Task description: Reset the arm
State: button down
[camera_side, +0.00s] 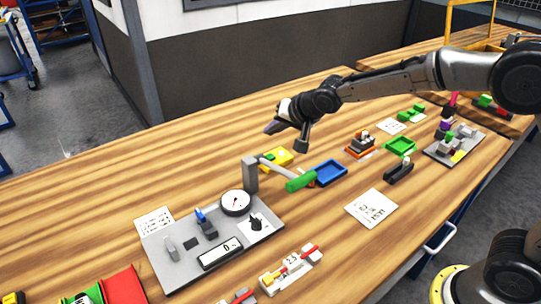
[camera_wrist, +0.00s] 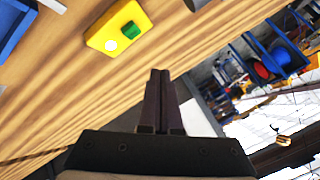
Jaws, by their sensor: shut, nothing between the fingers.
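My gripper (camera_side: 272,127) hangs in the air above the wooden workbench (camera_side: 90,212), near its back edge in the side view. In the wrist view my gripper (camera_wrist: 160,73) shows two dark fingers pressed together, with nothing between them. The arm reaches in from the right and the fingers point left. A yellow block (camera_side: 273,160) with a green piece on it lies on the bench below the gripper. It also shows in the wrist view (camera_wrist: 103,40).
A blue tray (camera_side: 328,172), a green tray (camera_side: 400,146), paper sheets (camera_side: 371,208) and several small fixtures lie around. Bare wood lies left of the gripper.

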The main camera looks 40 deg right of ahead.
notch_tip(320, 180, up, 9)
jog(key=d+t, duration=0.2)
jog(key=d, duration=0.1)
jog(key=s+d+r+h, duration=0.1)
jog(key=s+d+r, duration=0.4)
jog(key=s+r, duration=0.45)
jog(key=s+d+f+n+g, duration=0.2)
jog(key=s, duration=1.3)
jog(key=s+f+n+g, duration=0.3)
jog(key=s+f+n, duration=0.2)
jog(key=s+f, duration=0.5)
jog(key=s, duration=0.3)
jog(key=shift+s+a+n+g, duration=0.15)
jog(key=shift+a+n+g, duration=0.15)
jog(key=shift+a+n, duration=0.1)
jog(key=shift+f, duration=0.1)
